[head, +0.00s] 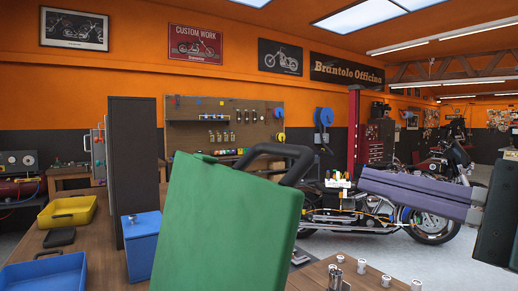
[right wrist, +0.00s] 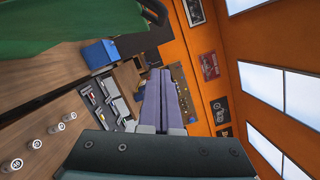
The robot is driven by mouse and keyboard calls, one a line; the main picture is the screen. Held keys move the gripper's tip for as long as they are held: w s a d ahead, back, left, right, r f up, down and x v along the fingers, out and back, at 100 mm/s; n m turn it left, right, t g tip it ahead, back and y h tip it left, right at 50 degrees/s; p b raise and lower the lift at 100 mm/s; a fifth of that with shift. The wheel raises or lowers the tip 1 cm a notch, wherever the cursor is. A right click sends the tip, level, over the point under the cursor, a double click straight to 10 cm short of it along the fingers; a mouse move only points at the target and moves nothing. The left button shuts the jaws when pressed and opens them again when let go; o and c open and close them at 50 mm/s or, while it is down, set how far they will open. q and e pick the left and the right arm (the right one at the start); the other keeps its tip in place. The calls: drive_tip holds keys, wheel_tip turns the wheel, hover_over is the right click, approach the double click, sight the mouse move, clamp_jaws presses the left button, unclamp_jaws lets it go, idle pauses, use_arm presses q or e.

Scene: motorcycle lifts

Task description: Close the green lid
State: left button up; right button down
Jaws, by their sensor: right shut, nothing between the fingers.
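The green lid (head: 225,228) stands raised, close to me in the middle of the head view. It leans slightly, and a black handle (head: 268,155) is on its upper edge. The lid also fills the upper left of the right wrist view (right wrist: 60,25). What lies below it, including any case body, is hidden or out of frame. My right gripper (head: 364,180) has purple fingers that point left towards the lid; they are shut and empty. It is to the right of the lid, apart from it. Its fingers also show in the right wrist view (right wrist: 158,76). My left gripper is not in view.
A wooden table carries a blue box (head: 143,243), a yellow tray (head: 68,212), a blue tray (head: 45,275) and a tall dark panel (head: 133,170) left of the lid. Several metal pieces (head: 362,266) stand at the lower right. A motorcycle (head: 430,215) is behind.

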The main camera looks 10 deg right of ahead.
sight(313, 160)
drive_tip(key=w+a+p, duration=0.1)
drive_tip(key=a, duration=0.1)
drive_tip(key=w+a+r+p, duration=0.1)
drive_tip(key=a+p, duration=0.1)
drive_tip(key=w+a+r+p, duration=0.1)
drive_tip(key=a+p, duration=0.1)
drive_tip(key=shift+w+a+r, duration=0.15)
drive_tip(key=shift+w, duration=0.2)
drive_tip(key=shift+a, duration=0.15)
